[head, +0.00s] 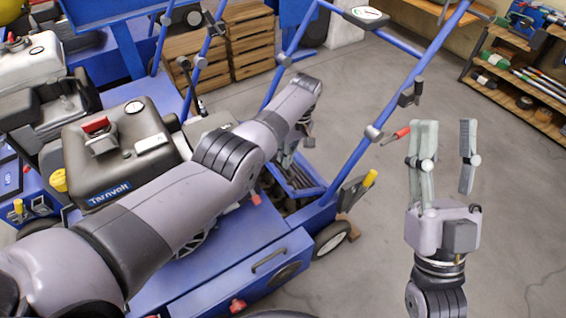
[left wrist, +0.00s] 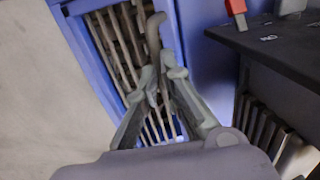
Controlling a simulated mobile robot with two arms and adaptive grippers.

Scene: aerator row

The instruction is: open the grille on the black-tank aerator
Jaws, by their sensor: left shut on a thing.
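The black-tank aerator stands in the head view with its black tank (head: 115,150) at the left. Its blue-framed grille (head: 302,180) is at the right side of the blue body, partly hidden by my left arm. In the left wrist view, the grille's bars (left wrist: 112,45) run inside the blue frame, and a curved grey handle (left wrist: 153,38) rises from it. My left gripper (left wrist: 161,85) is shut on this handle; the exact contact is partly hidden by the fingers. My right gripper (head: 444,135) is open and empty, above the floor to the right.
The aerator's blue push-handle frame (head: 352,140) rises just right of my left gripper, with a yellow-tipped lever (head: 362,188). A wheel (head: 331,238) is below. Another machine (head: 40,80) stands at left, crates (head: 240,40) behind. Floor at right is mostly clear.

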